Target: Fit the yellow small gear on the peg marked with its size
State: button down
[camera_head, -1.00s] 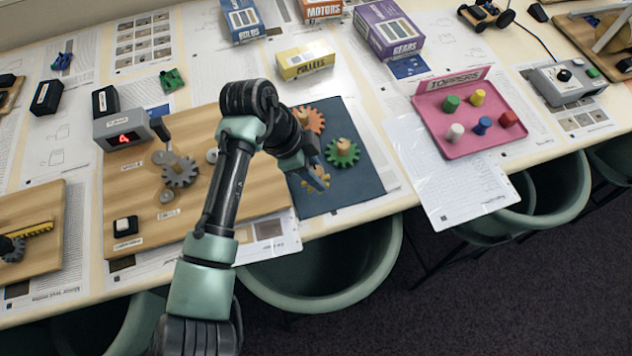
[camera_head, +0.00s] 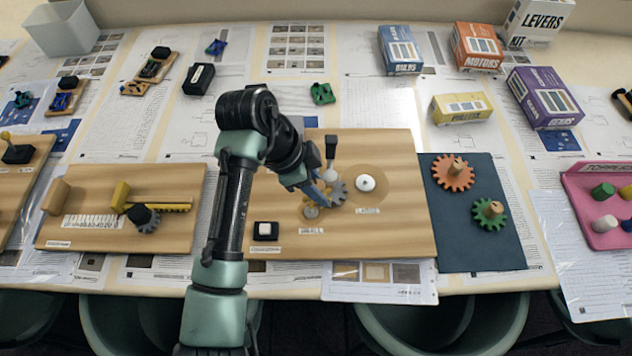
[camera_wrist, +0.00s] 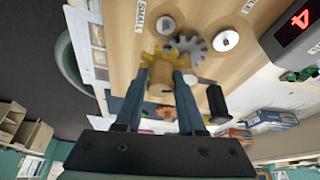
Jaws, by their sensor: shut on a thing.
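My gripper (camera_head: 322,190) is shut on the wooden knob of the yellow gear (camera_head: 312,190). In the wrist view, the yellow gear (camera_wrist: 149,57) shows beyond my fingertips (camera_wrist: 162,82). The gear is over the wooden board (camera_head: 390,230), beside the grey gear (camera_head: 340,189) and overlapping it in view; I cannot tell whether they touch. The peg by the SMALL label (camera_head: 311,230) is bare in the wrist view (camera_wrist: 165,24), a little off the yellow gear. A wider peg (camera_head: 366,183) stands by the LARGE label (camera_head: 367,210).
A black-handled lever (camera_head: 330,150) stands close behind my gripper. A black switch (camera_head: 266,229) sits at the board's front left. An orange gear (camera_head: 443,174) and a green gear (camera_head: 491,222) lie on the dark blue mat (camera_head: 470,255) at right.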

jog(key=shift+w+a+f, duration=0.1)
jog(key=shift+a+f, duration=0.05)
jog(key=shift+a, duration=0.55)
jog(key=shift+b+x, duration=0.75)
notch_tip(320, 180, down, 4)
jog(key=b, duration=0.3)
jog(key=shift+a+f, duration=0.1)
jog(key=shift+a, duration=0.05)
jog(key=shift+f+b, duration=0.4)
jog(key=shift+f, duration=0.15)
dwell(0.5)
jog(key=c, duration=0.8)
grip_release()
jog(key=shift+r, duration=0.1)
jog(key=p+v, duration=0.8)
jog(key=v, duration=0.3)
